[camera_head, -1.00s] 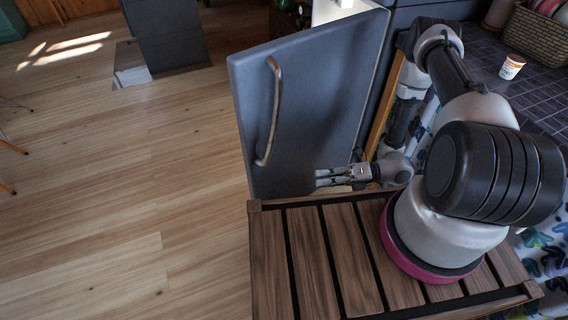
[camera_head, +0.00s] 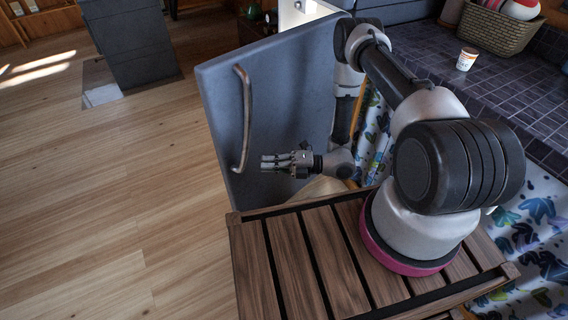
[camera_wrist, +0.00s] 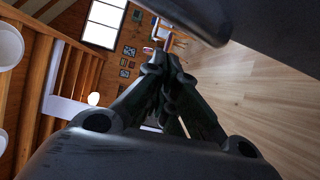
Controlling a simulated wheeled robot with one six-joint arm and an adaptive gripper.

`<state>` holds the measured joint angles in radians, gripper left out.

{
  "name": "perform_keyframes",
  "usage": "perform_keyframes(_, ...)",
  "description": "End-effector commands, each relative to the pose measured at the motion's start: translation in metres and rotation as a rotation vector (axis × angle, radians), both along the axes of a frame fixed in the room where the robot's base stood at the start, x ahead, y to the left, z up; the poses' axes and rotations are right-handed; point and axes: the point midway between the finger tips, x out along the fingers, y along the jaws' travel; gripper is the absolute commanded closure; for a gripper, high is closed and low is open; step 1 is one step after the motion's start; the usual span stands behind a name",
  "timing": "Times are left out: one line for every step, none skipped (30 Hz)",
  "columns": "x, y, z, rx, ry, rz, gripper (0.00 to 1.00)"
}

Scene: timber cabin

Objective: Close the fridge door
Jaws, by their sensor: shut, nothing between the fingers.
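The fridge door (camera_head: 290,95) is a grey-blue panel standing open, with a long curved metal handle (camera_head: 245,120) on its left side. My gripper (camera_head: 265,163) is shut and empty, in front of the lower part of the door and to the right of the handle's lower end. I cannot tell whether it touches the door. In the wrist view the closed fingers (camera_wrist: 165,65) point away from the camera, and a dark edge, perhaps the door, crosses the top right. The fridge's inside is mostly hidden behind the door.
The wooden floor (camera_head: 110,200) at the left is clear. A dark cabinet (camera_head: 135,40) stands at the back left.

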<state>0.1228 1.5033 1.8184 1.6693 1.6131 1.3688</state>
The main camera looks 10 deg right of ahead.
Motion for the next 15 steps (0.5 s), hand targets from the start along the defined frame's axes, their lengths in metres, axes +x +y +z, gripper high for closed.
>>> perform_keyframes(0.002, 0.011, 0.0, 0.0, -0.001, 0.004, 1.0)
perform_keyframes(0.003, 0.016, 0.001, 0.0, -0.001, 0.005, 1.0)
perform_keyframes(0.009, 0.02, 0.001, -0.001, -0.004, 0.002, 1.0)
perform_keyframes(0.014, 0.022, 0.001, -0.001, -0.005, 0.002, 1.0)
perform_keyframes(0.018, 0.024, 0.001, 0.0, -0.005, 0.002, 1.0)
perform_keyframes(0.023, 0.027, 0.002, 0.0, -0.003, 0.001, 1.0)
perform_keyframes(0.026, 0.029, 0.002, -0.001, -0.003, 0.001, 1.0)
perform_keyframes(0.028, 0.03, 0.002, -0.001, -0.004, 0.001, 1.0)
perform_keyframes(0.031, 0.032, 0.002, -0.001, -0.003, 0.001, 1.0)
perform_keyframes(0.033, 0.033, 0.002, 0.0, -0.002, 0.001, 1.0)
perform_keyframes(0.034, 0.034, 0.002, 0.0, -0.001, 0.001, 1.0)
perform_keyframes(0.036, 0.034, 0.002, 0.0, -0.001, 0.0, 1.0)
perform_keyframes(0.036, 0.035, 0.002, 0.0, -0.001, 0.0, 1.0)
perform_keyframes(0.037, 0.035, 0.002, 0.0, -0.001, 0.0, 1.0)
perform_keyframes(0.037, 0.035, 0.002, 0.0, -0.001, 0.0, 1.0)
